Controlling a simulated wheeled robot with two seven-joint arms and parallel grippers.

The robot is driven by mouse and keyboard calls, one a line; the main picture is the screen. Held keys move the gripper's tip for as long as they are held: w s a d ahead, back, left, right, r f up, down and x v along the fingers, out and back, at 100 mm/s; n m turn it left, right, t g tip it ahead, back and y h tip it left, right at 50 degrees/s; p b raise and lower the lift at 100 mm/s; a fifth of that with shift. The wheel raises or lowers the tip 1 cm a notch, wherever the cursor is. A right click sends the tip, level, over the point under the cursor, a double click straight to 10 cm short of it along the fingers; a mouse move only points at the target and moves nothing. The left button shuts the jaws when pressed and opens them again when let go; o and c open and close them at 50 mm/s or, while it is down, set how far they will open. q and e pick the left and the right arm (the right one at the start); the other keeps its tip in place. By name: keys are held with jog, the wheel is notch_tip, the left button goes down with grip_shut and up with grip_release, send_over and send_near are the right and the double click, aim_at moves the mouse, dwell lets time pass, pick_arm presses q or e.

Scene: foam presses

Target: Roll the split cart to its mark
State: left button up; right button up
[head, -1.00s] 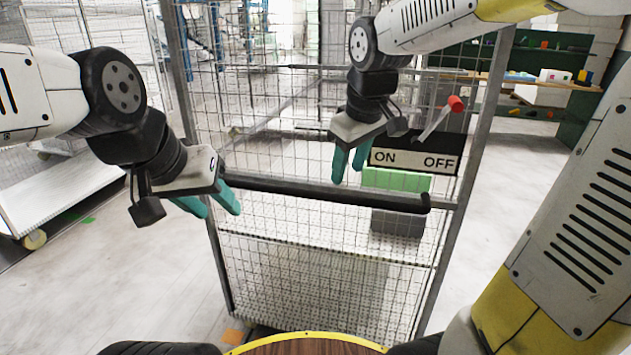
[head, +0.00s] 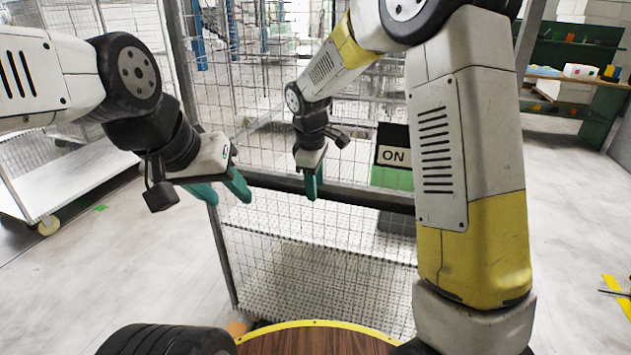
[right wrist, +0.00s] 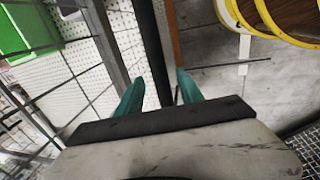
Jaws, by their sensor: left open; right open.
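The cart is a tall wire-mesh cage with a grey metal frame (head: 226,262), and it stands upright in front of me. A black horizontal push bar (head: 353,195) crosses its near side. My left gripper (head: 222,190) is open at the bar's left end; I cannot tell if it touches. My right gripper (head: 312,185) is open at the bar, left of the ON sign (head: 393,156). In the right wrist view the bar (right wrist: 149,45) runs toward the gap between the open fingers of my right gripper (right wrist: 158,90). My right arm hides the bar's right end and part of the sign.
A green box (head: 391,179) shows behind the mesh under the sign. A white platform trolley (head: 75,175) stands at the left.

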jog(key=shift+w+f, duration=0.1)
jog(key=shift+f, duration=0.55)
grip_shut()
dwell(1.0)
